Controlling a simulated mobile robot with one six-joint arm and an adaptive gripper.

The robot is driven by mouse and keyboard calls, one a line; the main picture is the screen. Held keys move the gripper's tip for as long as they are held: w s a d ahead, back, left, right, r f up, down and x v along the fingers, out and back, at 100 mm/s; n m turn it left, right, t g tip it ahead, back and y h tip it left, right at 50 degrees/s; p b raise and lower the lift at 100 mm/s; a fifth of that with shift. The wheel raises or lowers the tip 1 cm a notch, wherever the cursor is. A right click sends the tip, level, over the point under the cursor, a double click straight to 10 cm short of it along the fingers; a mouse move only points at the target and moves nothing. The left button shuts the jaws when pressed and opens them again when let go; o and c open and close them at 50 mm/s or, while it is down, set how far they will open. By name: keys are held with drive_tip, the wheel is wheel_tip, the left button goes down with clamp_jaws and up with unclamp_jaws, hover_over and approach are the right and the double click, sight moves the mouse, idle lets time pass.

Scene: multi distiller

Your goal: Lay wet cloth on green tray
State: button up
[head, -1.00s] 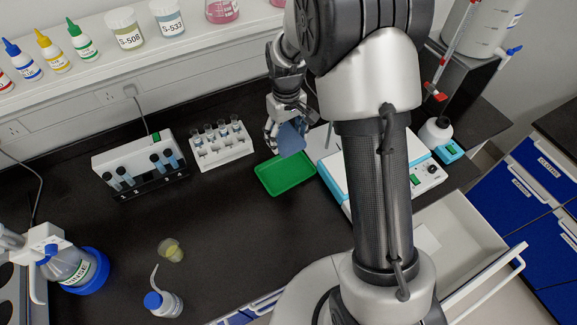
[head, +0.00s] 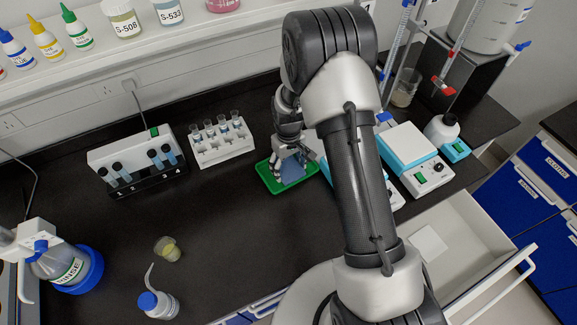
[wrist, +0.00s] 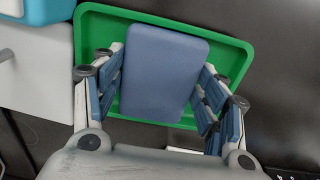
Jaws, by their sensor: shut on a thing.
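The wet cloth is a blue-grey, flat rounded rectangle, visible in the head view (head: 292,173) and large in the wrist view (wrist: 165,75). My gripper (head: 287,163) is shut on it, with one finger on each side of the cloth in the wrist view (wrist: 162,68). The green tray (head: 266,181) lies on the black bench directly beneath the gripper. In the wrist view the tray's green rim (wrist: 238,50) frames the cloth on several sides. I cannot tell whether the cloth touches the tray floor.
A white vial rack (head: 222,150) stands left of the tray, with a tube box (head: 135,165) beyond it. A white and blue bench device (head: 405,145) is to the right. An open drawer (head: 455,240) juts out at front right. The bench's front middle is mostly clear.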

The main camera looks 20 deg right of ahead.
drive_tip(key=shift+r, duration=0.1)
drive_tip(key=shift+f, duration=0.25)
drive_tip(key=o, duration=1.1)
drive_tip(key=shift+r, duration=0.1)
